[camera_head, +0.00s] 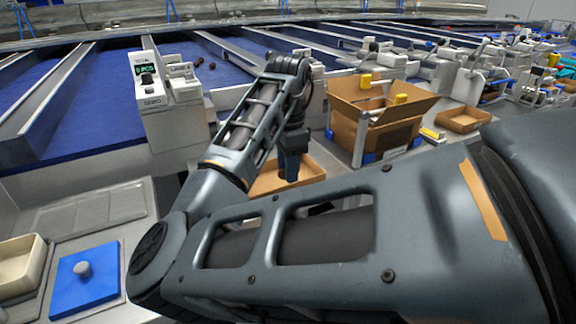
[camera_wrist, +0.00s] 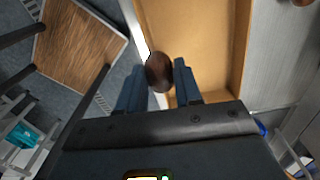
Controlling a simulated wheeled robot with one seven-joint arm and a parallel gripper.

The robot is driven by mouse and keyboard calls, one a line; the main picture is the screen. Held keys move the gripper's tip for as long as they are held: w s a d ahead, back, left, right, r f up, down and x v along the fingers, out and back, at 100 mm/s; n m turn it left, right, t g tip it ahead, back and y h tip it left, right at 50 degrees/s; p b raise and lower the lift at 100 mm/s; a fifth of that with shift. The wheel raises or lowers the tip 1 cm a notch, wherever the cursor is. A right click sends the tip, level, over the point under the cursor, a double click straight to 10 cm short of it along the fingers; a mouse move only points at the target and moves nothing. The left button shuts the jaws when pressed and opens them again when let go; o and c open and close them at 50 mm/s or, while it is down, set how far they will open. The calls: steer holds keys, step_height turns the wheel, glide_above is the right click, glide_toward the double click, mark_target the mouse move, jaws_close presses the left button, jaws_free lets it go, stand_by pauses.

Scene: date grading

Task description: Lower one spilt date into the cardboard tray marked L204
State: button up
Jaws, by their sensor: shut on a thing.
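My gripper (camera_wrist: 160,85) is shut on a dark brown date (camera_wrist: 160,71), which sits between the two fingertips in the wrist view. A shallow cardboard tray (camera_wrist: 243,50) lies below, its floor bare where it shows. The date appears over the tray's left edge in that view. In the head view my gripper (camera_head: 289,176) is over a low cardboard tray (camera_head: 315,172), partly hidden by my arm. The held date is hidden there. No L204 mark can be read in either view.
A tall open cardboard box (camera_head: 388,130) stands right of the tray. A white device with a display (camera_head: 165,90) stands to the left. Dark dates (camera_head: 204,63) lie on the blue belt behind. A wooden-topped stool (camera_wrist: 78,45) stands on the floor.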

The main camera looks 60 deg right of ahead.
steer(key=shift+f+b, duration=0.35)
steer(key=shift+f, duration=0.35)
stand_by(0.4)
steer(key=o, duration=0.7)
steer(key=shift+o, duration=0.2)
step_height(320, 180, up, 8)
steer(key=shift+f+p, duration=0.1)
steer(key=shift+p, duration=0.3)
steer(key=shift+s, duration=0.1)
